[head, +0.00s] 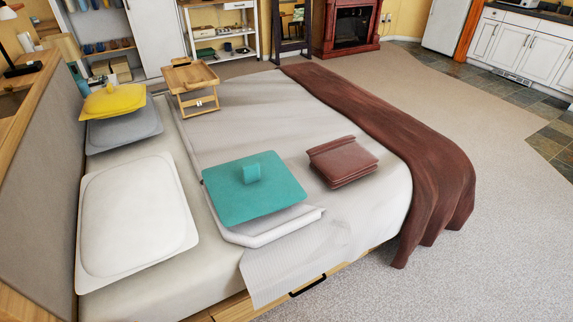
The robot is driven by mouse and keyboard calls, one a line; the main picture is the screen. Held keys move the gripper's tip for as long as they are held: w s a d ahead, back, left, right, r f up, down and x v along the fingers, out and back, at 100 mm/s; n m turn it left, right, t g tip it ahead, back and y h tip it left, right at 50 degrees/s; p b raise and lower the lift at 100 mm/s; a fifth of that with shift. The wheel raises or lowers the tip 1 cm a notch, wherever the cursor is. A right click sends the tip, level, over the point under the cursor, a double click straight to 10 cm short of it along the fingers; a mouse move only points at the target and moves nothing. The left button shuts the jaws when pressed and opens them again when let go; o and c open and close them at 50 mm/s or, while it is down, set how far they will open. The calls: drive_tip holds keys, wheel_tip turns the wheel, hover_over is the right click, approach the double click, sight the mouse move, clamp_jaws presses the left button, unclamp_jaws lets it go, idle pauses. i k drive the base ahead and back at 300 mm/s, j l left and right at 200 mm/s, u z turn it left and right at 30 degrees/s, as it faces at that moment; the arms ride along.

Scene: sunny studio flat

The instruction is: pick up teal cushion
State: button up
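The teal cushion (240,201) lies on the bed, on the side nearer to me. It is flat and square, with a small teal tab standing up at its middle. It rests on a white folded item (268,231) that shows along its front and right edges. My gripper is not in the head view.
A brown folded blanket (343,161) lies just right of the cushion. White (135,215), grey (140,125) and yellow (112,101) pillows are at the left, with a wooden tray table (190,77) behind. Carpet (400,285) is clear at the front right.

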sight(241, 191)
drive_tip(key=i+l, duration=0.2)
drive_tip(key=i, duration=0.15)
drive_tip(key=i+l, duration=0.25)
drive_tip(key=i, duration=0.15)
drive_tip(key=i+l+z, duration=0.1)
drive_tip(key=i, duration=0.25)
drive_tip(key=i+j, duration=0.35)
drive_tip(key=j, duration=0.15)
drive_tip(key=i+j, duration=0.75)
drive_tip(key=j, duration=0.2)
drive_tip(key=i+z, duration=0.05)
